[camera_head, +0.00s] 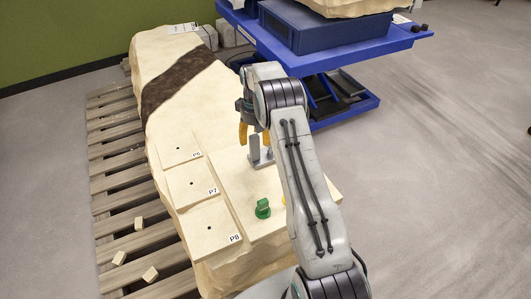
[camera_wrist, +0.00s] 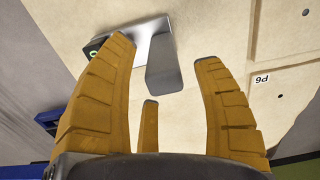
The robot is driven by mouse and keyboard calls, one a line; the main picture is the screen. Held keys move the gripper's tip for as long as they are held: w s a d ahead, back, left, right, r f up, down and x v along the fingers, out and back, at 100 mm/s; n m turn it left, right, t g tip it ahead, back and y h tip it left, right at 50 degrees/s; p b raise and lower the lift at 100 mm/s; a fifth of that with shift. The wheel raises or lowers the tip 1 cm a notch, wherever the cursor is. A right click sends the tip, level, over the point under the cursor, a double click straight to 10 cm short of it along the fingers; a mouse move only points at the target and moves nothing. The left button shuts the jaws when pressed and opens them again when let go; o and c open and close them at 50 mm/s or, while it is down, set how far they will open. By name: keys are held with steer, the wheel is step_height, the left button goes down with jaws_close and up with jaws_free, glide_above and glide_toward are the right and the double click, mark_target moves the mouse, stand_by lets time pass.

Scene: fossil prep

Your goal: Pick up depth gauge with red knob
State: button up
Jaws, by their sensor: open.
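No red knob shows in either view, so I cannot pick out the depth gauge with red knob. My gripper (camera_head: 254,137) is open over the stone block, its orange fingers pointing down; the wrist view shows it too (camera_wrist: 166,48). A grey metal piece with an upright post (camera_head: 255,149) stands on the block just below the fingers. In the wrist view this metal piece (camera_wrist: 164,68) lies between and beyond the fingertips; I cannot tell whether they touch it. My arm hides part of the block.
A green-knobbed piece (camera_head: 263,208) stands on the stone block (camera_head: 215,255), with a bit of yellow (camera_head: 284,201) beside my arm. Plates marked P6, P7 and P8 (camera_head: 209,228) lie left. A wooden pallet (camera_head: 118,193) is underneath. A blue lift cart (camera_head: 390,47) stands behind.

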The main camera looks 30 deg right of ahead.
mark_target(255, 148)
steer(key=shift+w+a+f+p, duration=0.1)
steer(key=shift+f+p, duration=0.1)
steer(key=shift+f, duration=1.4)
steer(key=shift+a+f+p, duration=0.1)
steer(key=shift+f+p, duration=0.1)
steer(key=shift+f, duration=1.4)
steer(key=shift+c, duration=0.2)
jaws_close()
steer(key=shift+w+r, duration=0.1)
steer(key=shift+r, duration=0.05)
